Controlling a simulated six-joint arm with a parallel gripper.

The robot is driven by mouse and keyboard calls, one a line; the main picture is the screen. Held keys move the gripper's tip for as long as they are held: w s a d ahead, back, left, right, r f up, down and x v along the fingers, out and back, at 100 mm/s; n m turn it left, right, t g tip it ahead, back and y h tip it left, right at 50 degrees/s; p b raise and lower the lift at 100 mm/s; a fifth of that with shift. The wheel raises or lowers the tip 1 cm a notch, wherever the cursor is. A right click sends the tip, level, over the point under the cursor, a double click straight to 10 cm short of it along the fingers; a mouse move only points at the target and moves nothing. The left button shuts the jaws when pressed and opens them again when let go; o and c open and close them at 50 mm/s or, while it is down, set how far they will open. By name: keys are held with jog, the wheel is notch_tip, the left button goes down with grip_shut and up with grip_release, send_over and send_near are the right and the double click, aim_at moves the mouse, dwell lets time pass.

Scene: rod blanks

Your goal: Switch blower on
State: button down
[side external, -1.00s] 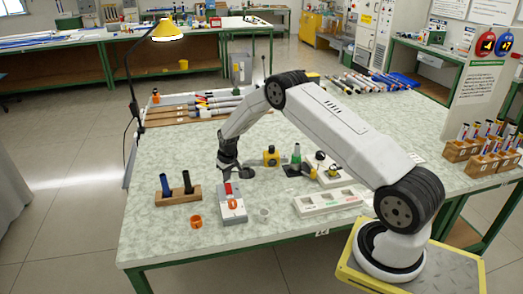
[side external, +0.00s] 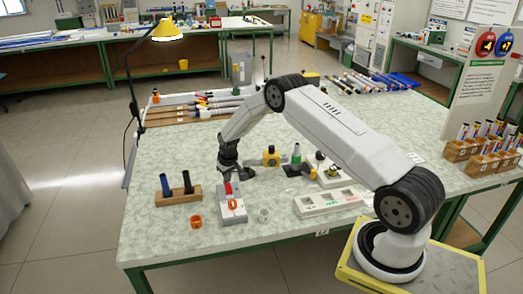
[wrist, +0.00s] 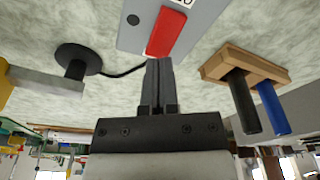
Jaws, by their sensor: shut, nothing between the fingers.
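A grey switch box (side external: 234,212) with a red rocker (side external: 228,189) stands near the front of the bench. In the wrist view the red rocker (wrist: 166,34) lies just beyond my fingertips on the grey box (wrist: 200,22). My gripper (side external: 231,178) is shut and empty, pointing down at the rocker's end; its closed fingers (wrist: 159,62) appear at or very near the rocker's edge. I cannot tell whether they touch. A black round-based piece (wrist: 78,58) with a black cable running towards the box stands beside the gripper. Whether it is the blower is unclear.
A wooden block (side external: 178,195) with a blue and a black rod stands left of the box. An orange ring (side external: 196,222) lies by it. The front left bench is clear.

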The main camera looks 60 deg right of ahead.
aim_at(228, 185)
jog(key=shift+s+f, duration=0.1)
jog(key=shift+f, duration=0.8)
dwell(0.8)
jog(key=shift+r, duration=3.55)
jog(key=shift+a+r, duration=0.1)
jog(key=shift+a+r, duration=0.2)
jog(key=s+a+r+n, duration=0.2)
jog(key=s+a+r, duration=0.8)
jog(key=a, duration=0.3)
jog(key=s+a+r, duration=0.1)
jog(key=s+a, duration=0.1)
jog(key=s, duration=0.3)
jog(key=s+a+r, duration=0.1)
jog(key=s+a, duration=0.2)
jog(key=s, duration=0.3)
jog(key=s+a+r+n, duration=0.1)
jog(key=s+a, duration=0.1)
jog(key=s, duration=0.3)
jog(key=shift+s+a+t, duration=0.25)
jog(key=shift+s+t, duration=0.05)
jog(key=shift+t, duration=0.1)
